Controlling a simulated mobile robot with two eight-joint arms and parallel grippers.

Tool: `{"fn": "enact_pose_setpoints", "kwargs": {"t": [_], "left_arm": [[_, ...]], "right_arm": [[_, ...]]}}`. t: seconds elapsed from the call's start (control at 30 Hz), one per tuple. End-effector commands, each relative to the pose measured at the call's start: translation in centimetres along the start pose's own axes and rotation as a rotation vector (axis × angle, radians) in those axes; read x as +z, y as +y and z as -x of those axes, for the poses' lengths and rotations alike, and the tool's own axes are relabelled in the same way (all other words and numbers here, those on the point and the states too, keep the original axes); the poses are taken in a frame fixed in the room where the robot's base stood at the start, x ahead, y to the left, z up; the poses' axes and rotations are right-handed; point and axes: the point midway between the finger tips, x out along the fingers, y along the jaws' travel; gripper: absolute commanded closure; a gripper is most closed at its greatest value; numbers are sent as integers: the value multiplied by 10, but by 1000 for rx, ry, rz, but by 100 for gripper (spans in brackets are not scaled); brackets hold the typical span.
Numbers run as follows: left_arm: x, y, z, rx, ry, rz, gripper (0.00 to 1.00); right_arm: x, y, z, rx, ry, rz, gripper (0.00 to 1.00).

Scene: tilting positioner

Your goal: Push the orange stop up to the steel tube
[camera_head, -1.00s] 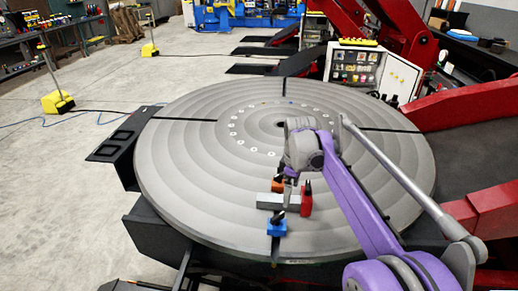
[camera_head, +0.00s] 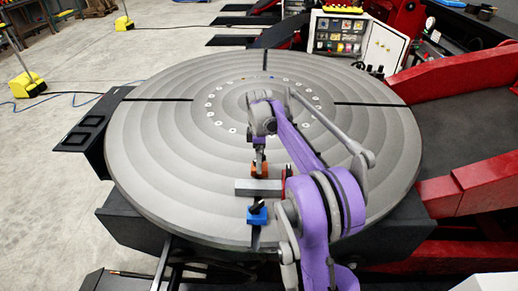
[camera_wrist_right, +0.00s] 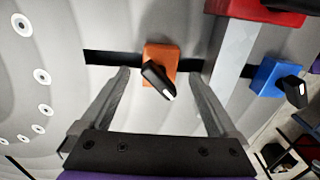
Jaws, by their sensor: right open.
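The orange stop (camera_head: 259,170) sits in the dark slot of the round table, just behind the grey steel tube (camera_head: 257,187). In the right wrist view, the orange stop (camera_wrist_right: 158,52) with its black lever is apart from the steel tube (camera_wrist_right: 231,55), with a short stretch of slot between them. My right gripper (camera_wrist_right: 160,76) is open, its fingers apart with the orange stop and lever showing between their tips. I cannot tell whether they touch it. In the head view my right gripper (camera_head: 259,157) is at the far side of the stop. My left gripper is out of view.
A blue stop (camera_head: 257,215) stands in the slot on the tube's near side. A red stop (camera_wrist_right: 262,8) is at one end of the tube, mostly hidden by my arm in the head view. The round table (camera_head: 150,150) is clear to the left.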

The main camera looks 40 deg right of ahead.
Motion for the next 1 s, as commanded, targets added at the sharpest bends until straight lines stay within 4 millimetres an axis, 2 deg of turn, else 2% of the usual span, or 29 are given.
{"fn": "enact_pose_setpoints", "kwargs": {"t": [0.1,0.3,0.67,1.0], "left_arm": [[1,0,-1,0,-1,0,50],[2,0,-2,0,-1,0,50],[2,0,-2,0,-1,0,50],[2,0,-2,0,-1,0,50]], "right_arm": [[0,0,-21,0,0,0,5],[0,0,-41,0,0,0,5],[0,0,-45,0,0,0,5],[0,0,-45,0,0,0,64]]}}
